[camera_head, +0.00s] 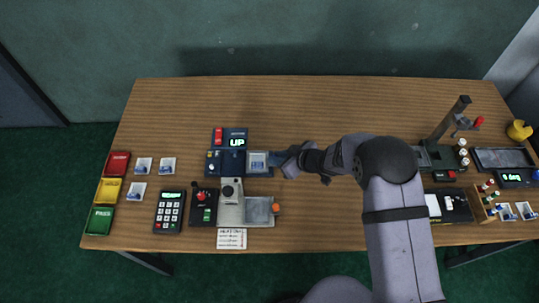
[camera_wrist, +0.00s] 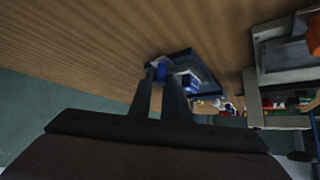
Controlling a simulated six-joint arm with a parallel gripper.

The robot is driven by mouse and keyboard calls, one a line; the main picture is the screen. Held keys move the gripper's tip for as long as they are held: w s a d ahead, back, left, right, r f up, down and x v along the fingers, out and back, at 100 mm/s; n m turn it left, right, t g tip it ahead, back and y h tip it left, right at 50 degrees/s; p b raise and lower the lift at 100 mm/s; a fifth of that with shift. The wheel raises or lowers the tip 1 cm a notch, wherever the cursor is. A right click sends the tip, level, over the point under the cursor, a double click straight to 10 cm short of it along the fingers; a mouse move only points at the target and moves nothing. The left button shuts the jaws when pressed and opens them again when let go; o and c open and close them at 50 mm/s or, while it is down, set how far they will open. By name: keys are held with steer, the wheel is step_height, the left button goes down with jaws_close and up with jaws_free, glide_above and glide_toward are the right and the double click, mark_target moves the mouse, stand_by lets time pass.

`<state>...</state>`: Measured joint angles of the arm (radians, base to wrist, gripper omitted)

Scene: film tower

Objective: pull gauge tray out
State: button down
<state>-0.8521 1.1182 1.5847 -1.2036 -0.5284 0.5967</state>
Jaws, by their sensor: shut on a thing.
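The gauge (camera_head: 228,160) is a dark blue unit left of centre on the table, with a lit display (camera_head: 236,142) reading "UP". Its tray (camera_head: 258,173) sticks out on the right side and carries a small pale and blue packet (camera_head: 257,160). The tray (camera_wrist: 205,62) also shows in the wrist view, with the packet (camera_wrist: 188,80) partly hidden by the fingers. My gripper (camera_head: 283,163) is at the tray's right end. In the wrist view my gripper (camera_wrist: 163,78) is shut on a blue handle at the tray's near end.
A grey machine (camera_head: 231,203) with an orange knob (camera_head: 276,208) stands just in front of the gauge. A keypad (camera_head: 170,210), loose packets and coloured bins (camera_head: 109,191) lie to the left. The table behind my arm is clear.

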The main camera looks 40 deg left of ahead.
steer(key=shift+w+d, duration=0.15)
steer(key=shift+w, duration=0.05)
steer(key=c, duration=1.6)
jaws_free()
steer(key=shift+c, duration=0.2)
steer(key=b+v, duration=0.1)
steer(key=v, duration=0.6)
steer(key=shift+r, duration=0.2)
steer(key=shift+d, duration=0.15)
